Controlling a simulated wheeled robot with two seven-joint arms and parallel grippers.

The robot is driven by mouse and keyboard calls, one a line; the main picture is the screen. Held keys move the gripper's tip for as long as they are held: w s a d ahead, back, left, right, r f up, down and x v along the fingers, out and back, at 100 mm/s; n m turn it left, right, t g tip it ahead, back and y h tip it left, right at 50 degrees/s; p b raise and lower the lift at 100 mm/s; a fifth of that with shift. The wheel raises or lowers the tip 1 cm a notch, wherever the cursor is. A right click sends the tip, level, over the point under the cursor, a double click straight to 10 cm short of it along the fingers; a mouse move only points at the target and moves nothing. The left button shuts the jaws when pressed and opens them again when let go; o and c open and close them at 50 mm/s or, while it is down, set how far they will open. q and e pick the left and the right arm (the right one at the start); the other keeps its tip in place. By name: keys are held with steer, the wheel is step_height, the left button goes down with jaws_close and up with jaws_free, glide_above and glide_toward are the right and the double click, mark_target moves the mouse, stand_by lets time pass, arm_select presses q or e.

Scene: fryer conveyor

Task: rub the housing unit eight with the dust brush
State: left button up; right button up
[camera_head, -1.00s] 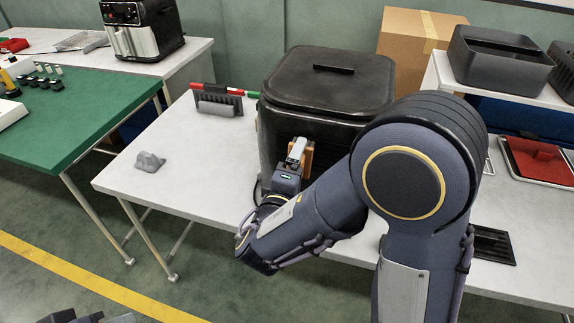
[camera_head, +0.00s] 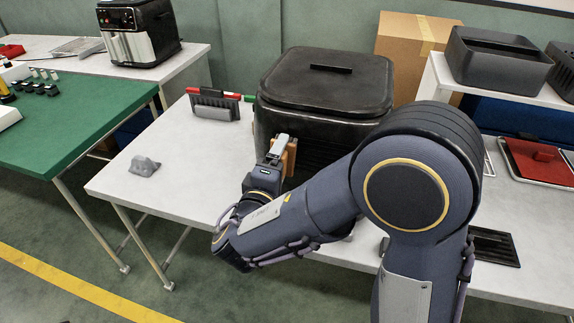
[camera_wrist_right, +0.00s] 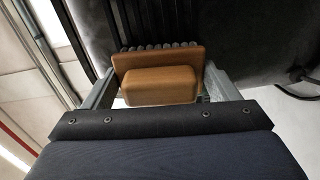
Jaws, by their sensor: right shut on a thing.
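The dark housing unit (camera_head: 325,88), a lidded black box, stands on the white table. My right gripper (camera_head: 279,150) is in front of its left front part. It is shut on the dust brush (camera_head: 291,155), which has an orange-brown wooden body. In the right wrist view the brush (camera_wrist_right: 160,85) sits between the two fingers, its dark bristles pointing at the black ribbed face of the housing (camera_wrist_right: 160,22). The bristles are at or very near that face; I cannot tell whether they touch. My left gripper cannot be made out in the head view.
A grey lump-shaped object (camera_head: 144,166) and a dark holder with red-and-green pens (camera_head: 214,104) are on the left of the white table (camera_head: 115,184). A cardboard box (camera_head: 405,40) stands behind. A red tray (camera_head: 540,160) lies right. Free table surface is at left.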

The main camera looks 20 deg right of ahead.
steer(key=b+v, duration=0.2)
steer(key=v, duration=0.4)
stand_by(0.6)
steer(key=shift+a, duration=0.1)
steer(key=shift+b+v, duration=0.7)
steer(key=shift+v, duration=0.75)
